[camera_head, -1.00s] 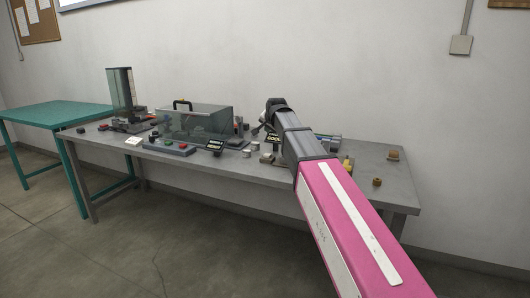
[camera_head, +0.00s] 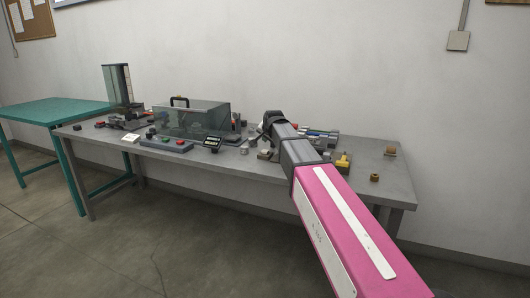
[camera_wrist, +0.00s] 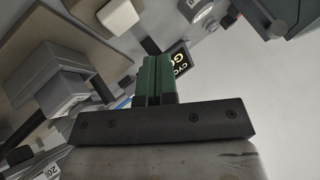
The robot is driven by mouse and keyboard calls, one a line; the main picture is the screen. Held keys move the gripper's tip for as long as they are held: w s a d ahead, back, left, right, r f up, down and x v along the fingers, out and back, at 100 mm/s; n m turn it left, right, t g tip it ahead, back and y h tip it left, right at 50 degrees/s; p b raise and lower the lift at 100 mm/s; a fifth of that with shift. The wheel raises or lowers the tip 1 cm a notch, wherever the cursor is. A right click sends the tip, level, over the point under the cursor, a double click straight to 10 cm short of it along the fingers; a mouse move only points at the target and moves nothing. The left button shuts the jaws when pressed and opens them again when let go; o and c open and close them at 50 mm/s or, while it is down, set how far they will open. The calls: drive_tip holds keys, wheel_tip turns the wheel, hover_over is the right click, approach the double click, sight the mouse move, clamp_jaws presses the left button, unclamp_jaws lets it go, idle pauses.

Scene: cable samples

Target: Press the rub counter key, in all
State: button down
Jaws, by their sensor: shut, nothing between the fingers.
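My gripper (camera_wrist: 155,78) shows in the wrist view with its two green fingers pressed together and nothing between them. Just beyond the fingers, to their right, is a black counter display (camera_wrist: 181,58) with pale lettering, partly covered by them. I cannot make out its key. In the head view my wrist is over the middle-right of the grey bench (camera_head: 375,190), and the fingertips cannot be made out. Another small dark display (camera_head: 212,142) stands to the left of my wrist, in front of a clear-covered box.
The clear-covered box (camera_head: 190,120) with a black handle stands left of my arm. A low panel with coloured buttons (camera_head: 167,145) lies in front of it. A yellow block (camera_head: 343,161) and small brass-coloured parts (camera_head: 375,177) are on the right.

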sight(266, 151)
drive_tip(key=shift+f, duration=1.2)
idle(1.2)
drive_tip(key=shift+f, duration=0.4)
drive_tip(key=shift+f, duration=0.5)
idle(0.8)
drive_tip(key=shift+r, duration=0.95)
drive_tip(key=shift+r, duration=2.5)
